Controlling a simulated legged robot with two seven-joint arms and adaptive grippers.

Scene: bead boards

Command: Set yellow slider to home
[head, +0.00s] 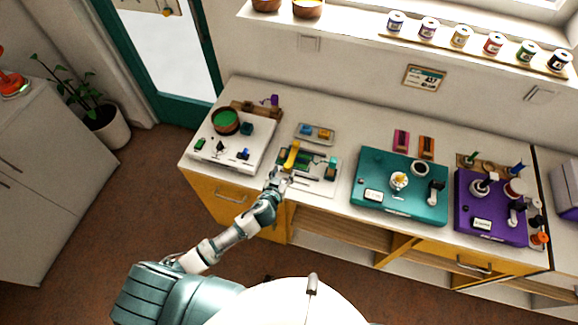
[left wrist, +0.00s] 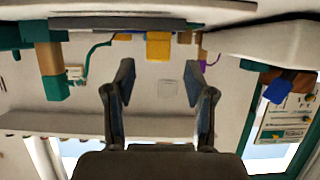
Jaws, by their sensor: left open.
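The yellow slider (head: 291,156) shows as a slim yellow piece at the left part of a white board (head: 318,187) with green parts, on the counter. A yellow block that looks like it (left wrist: 158,45) is at the top middle of the left wrist view, beyond the fingertips. My left gripper (head: 279,176) is at the board's front left, just in front of the yellow piece. Its two dark fingers (left wrist: 158,82) are apart with nothing between them. I cannot tell whether a finger touches the slider. No home mark can be made out. My right gripper is not in view.
A teal box (head: 402,204) and a purple box (head: 488,228) stand to the right. Bare counter lies between the board and teal box.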

